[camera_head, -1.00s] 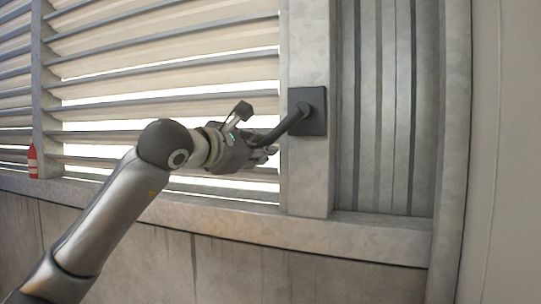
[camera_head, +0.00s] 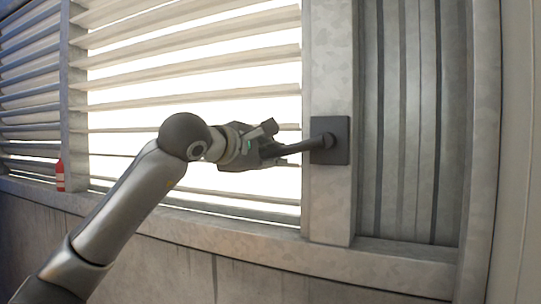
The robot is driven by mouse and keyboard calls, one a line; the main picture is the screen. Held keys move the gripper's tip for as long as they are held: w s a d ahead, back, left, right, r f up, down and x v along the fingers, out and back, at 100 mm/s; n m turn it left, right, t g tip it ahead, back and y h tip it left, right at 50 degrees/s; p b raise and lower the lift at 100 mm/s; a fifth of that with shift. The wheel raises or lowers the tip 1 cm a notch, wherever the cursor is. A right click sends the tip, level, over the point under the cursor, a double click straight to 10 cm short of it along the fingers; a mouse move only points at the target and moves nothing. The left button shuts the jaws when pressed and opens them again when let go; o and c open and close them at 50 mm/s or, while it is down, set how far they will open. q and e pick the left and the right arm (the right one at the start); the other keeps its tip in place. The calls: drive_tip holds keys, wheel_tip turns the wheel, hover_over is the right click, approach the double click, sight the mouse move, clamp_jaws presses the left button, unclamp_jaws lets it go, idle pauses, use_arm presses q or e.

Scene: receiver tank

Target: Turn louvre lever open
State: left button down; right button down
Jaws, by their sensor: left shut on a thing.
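The louvre lever (camera_head: 307,145) is a dark bar on a square dark plate (camera_head: 341,128) fixed to the grey post. It points left from its pivot, nearly level and dipping slightly. My left gripper (camera_head: 275,148) is shut on the lever's free end, and its fingers hide that end. The louvre slats (camera_head: 190,78) behind my arm are tilted with wide bright gaps between them. My right gripper is not in view.
A grey post (camera_head: 328,208) stands right of the louvres, with a ribbed metal panel (camera_head: 408,120) beyond it. A ledge (camera_head: 255,243) runs below. A small red cylinder (camera_head: 60,176) stands on the ledge at far left.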

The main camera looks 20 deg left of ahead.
use_arm(q)
drive_tip(key=shift+a+r, duration=0.1)
drive_tip(key=shift+r, duration=0.05)
drive_tip(key=c, duration=1.3)
unclamp_jaws()
drive_tip(key=v, duration=1.2)
